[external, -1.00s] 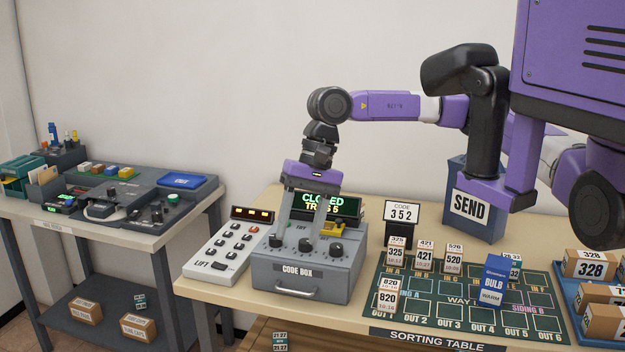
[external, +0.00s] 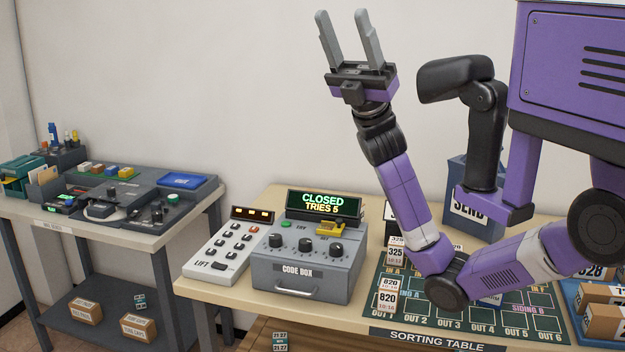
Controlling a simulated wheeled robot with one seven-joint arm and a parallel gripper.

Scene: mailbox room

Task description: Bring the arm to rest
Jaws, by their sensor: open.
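My gripper (external: 347,30) is raised high above the sorting table, in front of the bare wall. Its two grey fingers point up and stand apart, with nothing between them. My forearm rises from a bent elbow low over the front of the table. The elbow is in front of the green mat and hides part of it; I cannot tell whether it touches anything there.
The code box (external: 302,275) has three knobs; its display (external: 323,203) reads CLOSED, TRIES 5. The LIFT keypad (external: 229,246) stands left of it. Numbered blocks (external: 388,295) stand on the mat (external: 520,322). The SEND box (external: 473,172) is behind my arm. The air at upper left is free.

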